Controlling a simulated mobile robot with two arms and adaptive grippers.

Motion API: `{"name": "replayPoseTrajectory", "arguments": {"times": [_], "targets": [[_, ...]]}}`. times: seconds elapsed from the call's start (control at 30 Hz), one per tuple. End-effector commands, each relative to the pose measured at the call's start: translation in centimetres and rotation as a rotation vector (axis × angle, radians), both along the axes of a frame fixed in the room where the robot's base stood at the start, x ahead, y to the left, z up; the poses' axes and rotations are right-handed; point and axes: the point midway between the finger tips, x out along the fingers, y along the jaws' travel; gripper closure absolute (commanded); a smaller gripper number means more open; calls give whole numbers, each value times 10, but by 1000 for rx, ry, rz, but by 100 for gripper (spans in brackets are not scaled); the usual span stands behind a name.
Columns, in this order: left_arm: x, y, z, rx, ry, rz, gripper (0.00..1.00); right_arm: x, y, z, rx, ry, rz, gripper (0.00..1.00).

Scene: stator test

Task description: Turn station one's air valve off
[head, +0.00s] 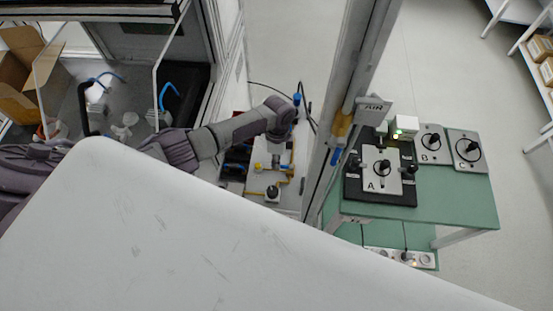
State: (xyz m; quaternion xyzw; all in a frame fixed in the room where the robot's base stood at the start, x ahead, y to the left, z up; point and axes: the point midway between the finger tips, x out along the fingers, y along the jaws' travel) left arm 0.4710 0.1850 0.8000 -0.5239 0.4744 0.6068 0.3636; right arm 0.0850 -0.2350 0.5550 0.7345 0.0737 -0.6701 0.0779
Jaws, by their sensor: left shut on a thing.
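My left arm reaches in from the left in the head view. Its gripper (282,132) is at the upper edge of a small light panel (262,184) beside the metal post. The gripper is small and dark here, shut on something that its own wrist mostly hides. Yellow fittings (272,167) and a black knob (272,193) sit on the panel just below the gripper. A sign reading AIR (373,108) hangs on the post, with a yellow-and-blue part (340,135) beside it. I cannot tell the air valve's handle position. My right gripper is out of view.
The metal post (352,75) stands right of the gripper. A green table (455,195) holds plates marked A (371,184), B (427,157) and C (462,160). A large white surface (180,235) fills the foreground. A cardboard box (25,65) is at far left.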

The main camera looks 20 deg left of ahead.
Motion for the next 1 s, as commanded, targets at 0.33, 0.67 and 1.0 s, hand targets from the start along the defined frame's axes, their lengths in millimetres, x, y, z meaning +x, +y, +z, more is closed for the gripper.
{"name": "replayPoseTrajectory", "arguments": {"times": [0.33,0.67,1.0], "targets": [[0,-1,0,-2,0,2,62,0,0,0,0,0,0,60],[1,0,3,-2,-1,0,62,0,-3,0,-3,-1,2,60],[13,3,59,-2,-4,0,62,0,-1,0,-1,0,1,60]]}}
